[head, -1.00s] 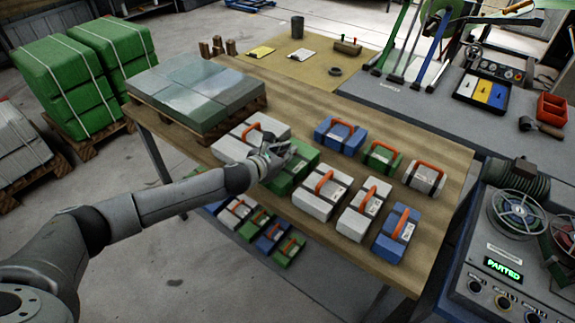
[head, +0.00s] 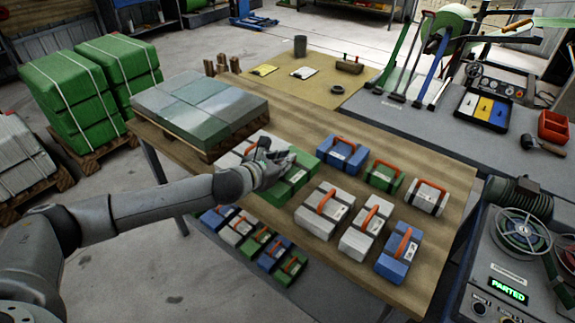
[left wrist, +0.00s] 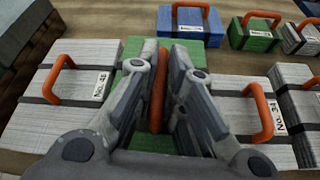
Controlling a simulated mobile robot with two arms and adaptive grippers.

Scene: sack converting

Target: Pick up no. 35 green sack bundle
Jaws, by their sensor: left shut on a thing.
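A large green sack bundle (head: 298,179) with an orange carry handle (left wrist: 157,90) lies on the wooden table. My left gripper (head: 272,160) is over this bundle, and in the left wrist view its fingers (left wrist: 166,75) are shut on the handle from both sides. The gripper hides much of the bundle, and I see no number on it. A white bundle marked no. 48 (left wrist: 75,92) lies to its left, and a white bundle marked no. 34 (left wrist: 245,112) to its right. I cannot tell any gap under the green bundle. My right gripper is not in view.
A blue bundle (head: 342,153), a small green bundle (head: 383,177) and several white and blue ones lie close by. A pallet of grey-green sheets (head: 200,110) stands behind left. More bundles (head: 253,242) lie on a lower shelf.

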